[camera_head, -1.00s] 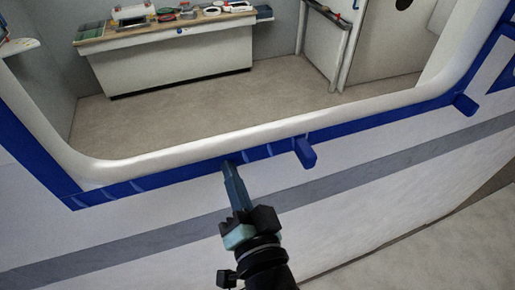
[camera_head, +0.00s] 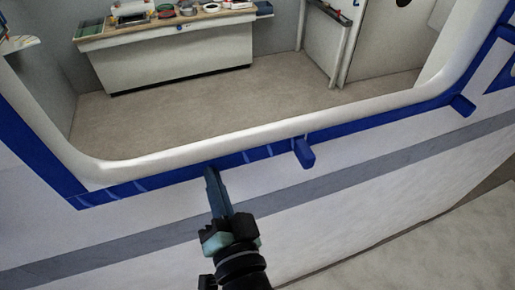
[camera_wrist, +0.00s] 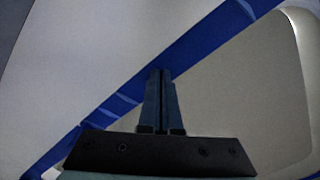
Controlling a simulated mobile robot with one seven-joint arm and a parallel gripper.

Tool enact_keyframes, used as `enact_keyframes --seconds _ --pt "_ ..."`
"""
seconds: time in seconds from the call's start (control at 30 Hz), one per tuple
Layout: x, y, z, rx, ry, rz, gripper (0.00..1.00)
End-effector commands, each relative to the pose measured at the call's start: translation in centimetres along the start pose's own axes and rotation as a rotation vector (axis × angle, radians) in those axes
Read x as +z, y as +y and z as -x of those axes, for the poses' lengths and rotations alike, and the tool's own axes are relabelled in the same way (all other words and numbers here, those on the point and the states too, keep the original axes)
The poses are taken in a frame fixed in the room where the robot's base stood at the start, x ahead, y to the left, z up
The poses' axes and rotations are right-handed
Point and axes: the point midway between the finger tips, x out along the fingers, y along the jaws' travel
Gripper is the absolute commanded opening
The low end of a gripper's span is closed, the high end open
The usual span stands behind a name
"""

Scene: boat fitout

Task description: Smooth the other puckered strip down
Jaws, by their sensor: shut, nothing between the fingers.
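Blue tape (camera_head: 180,172) runs along the lower edge of the window frame in the head view. Pale pucker lines cross it at the left, near the corner, and again just right of my gripper. My gripper (camera_head: 210,173) is shut and empty, its tips at the lower edge of the tape between these two puckered stretches. I cannot tell whether the tips touch the tape. In the wrist view the shut fingers (camera_wrist: 161,72) overlap the blue tape (camera_wrist: 205,42), with pale creases (camera_wrist: 125,99) to their left.
A blue tab (camera_head: 304,152) sticks out from the tape right of my gripper, and another (camera_head: 462,105) sits farther right. The white window frame (camera_head: 250,138) rises above the tape. Beyond the opening stands a workbench (camera_head: 170,60) with items on it.

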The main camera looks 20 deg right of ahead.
Motion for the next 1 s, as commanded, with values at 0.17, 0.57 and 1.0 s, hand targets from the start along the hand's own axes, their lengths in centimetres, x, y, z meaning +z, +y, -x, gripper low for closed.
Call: enact_keyframes --seconds 0.17,0.57,1.0 --pt "0.8 -1.0 -0.1 0.001 -0.001 0.000 0.00" --pt "1.1 -1.1 -0.1 0.000 0.000 0.000 0.00" --pt "2.9 -2.8 -0.2 0.000 -0.001 -0.001 0.00"
